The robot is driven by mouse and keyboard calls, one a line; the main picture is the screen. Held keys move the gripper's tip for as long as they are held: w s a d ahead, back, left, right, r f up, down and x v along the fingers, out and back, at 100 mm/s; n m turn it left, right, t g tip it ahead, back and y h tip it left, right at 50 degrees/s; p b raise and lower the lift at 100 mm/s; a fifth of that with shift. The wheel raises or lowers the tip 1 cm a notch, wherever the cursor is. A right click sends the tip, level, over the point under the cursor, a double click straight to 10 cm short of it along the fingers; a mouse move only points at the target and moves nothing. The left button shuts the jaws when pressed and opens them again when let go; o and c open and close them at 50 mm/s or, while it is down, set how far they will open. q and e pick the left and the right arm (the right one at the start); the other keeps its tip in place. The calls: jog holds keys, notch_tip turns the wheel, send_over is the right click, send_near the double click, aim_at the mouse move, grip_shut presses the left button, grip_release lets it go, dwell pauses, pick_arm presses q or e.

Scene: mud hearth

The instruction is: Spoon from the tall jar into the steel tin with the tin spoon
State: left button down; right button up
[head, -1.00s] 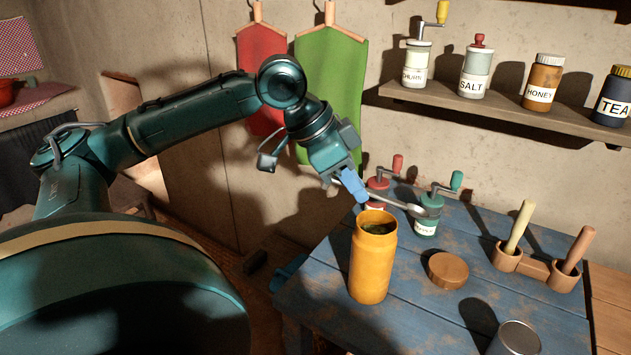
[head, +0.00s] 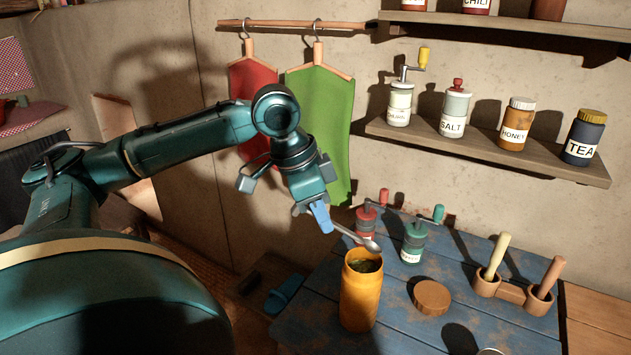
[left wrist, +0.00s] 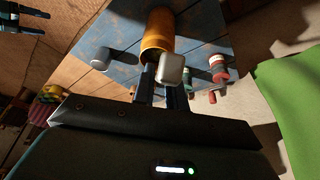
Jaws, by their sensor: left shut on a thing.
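My left gripper (head: 321,217) is shut on the tin spoon (head: 355,238), whose handle runs from the blue fingertips. The spoon slopes down to the right, and its bowl appears just above the mouth of the tall jar (head: 360,298). The jar is yellow, open and upright, with dark greenish contents near its top. I cannot tell whether the bowl holds anything. In the left wrist view the spoon bowl (left wrist: 173,69) shows in front of the yellow jar (left wrist: 157,32). Only the rim of the steel tin (head: 490,351) shows at the bottom edge.
A round wooden lid (head: 431,297) lies right of the jar on the blue table (head: 400,335). Red (head: 367,222) and green (head: 414,240) grinders stand close behind. A wooden holder (head: 511,293) with two upright handles is at right. A shelf (head: 480,150) of jars is above.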

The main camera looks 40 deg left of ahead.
pick_arm(q)
jog(key=shift+w+d+r+g+y+p, duration=0.2)
jog(key=shift+w+d+g+y+p, duration=0.25)
jog(key=shift+p, duration=0.75)
notch_tip(320, 180, down, 2)
jog(key=shift+a+b, duration=0.1)
jog(key=shift+b, duration=0.4)
jog(key=shift+b+x, duration=0.3)
jog(key=shift+x, duration=0.55)
pick_arm(e)
jog(key=shift+s+d+r, duration=0.15)
jog(key=shift+d+r, duration=0.1)
jog(key=shift+d, duration=0.05)
pick_arm(q)
jog(key=shift+s+a, duration=0.15)
pick_arm(e)
jog(key=shift+s, duration=0.1)
pick_arm(q)
jog(key=x, duration=0.1)
jog(key=b+x, duration=0.1)
jog(key=shift+s+a+f, duration=0.15)
jog(key=shift+s+f, duration=0.05)
jog(key=shift+f, duration=0.25)
pick_arm(e)
jog(key=shift+f, duration=0.45)
pick_arm(q)
jog(key=shift+r, duration=0.1)
